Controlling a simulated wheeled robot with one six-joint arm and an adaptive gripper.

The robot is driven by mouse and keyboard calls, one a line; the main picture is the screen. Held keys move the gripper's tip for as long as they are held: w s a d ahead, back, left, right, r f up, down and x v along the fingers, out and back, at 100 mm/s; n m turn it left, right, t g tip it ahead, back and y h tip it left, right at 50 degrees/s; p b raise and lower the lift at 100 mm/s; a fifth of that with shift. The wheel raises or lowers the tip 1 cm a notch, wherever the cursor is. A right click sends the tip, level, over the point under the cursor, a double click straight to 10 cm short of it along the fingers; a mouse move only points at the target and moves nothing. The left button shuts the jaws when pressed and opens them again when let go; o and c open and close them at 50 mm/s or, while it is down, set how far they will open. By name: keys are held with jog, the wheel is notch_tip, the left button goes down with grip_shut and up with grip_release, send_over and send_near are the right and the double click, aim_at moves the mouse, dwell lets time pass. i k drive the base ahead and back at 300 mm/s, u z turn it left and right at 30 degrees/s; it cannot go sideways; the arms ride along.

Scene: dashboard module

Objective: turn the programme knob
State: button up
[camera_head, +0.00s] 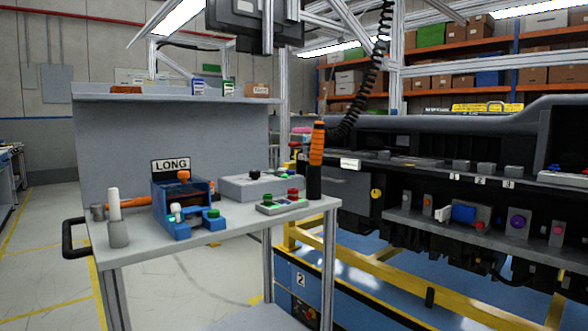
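A grey control box (259,186) sits on the cart top near its back edge, right of the blue fixture. A small black knob (255,174) stands on its upper face, with a small green part (267,169) just behind it. I take the black knob to be the programme knob, but its marking and pointer are too small to read. My gripper is not in view, and nothing is seen touching the knob.
The cart (150,250) also bears a blue fixture (181,212) with a "LONG" sign (170,165), a button box (283,205) and a grey-white post (116,225). A dashboard (440,160) stands beyond.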

aim_at(255, 175)
jog(key=i, duration=1)
jog(key=u, duration=0.25)
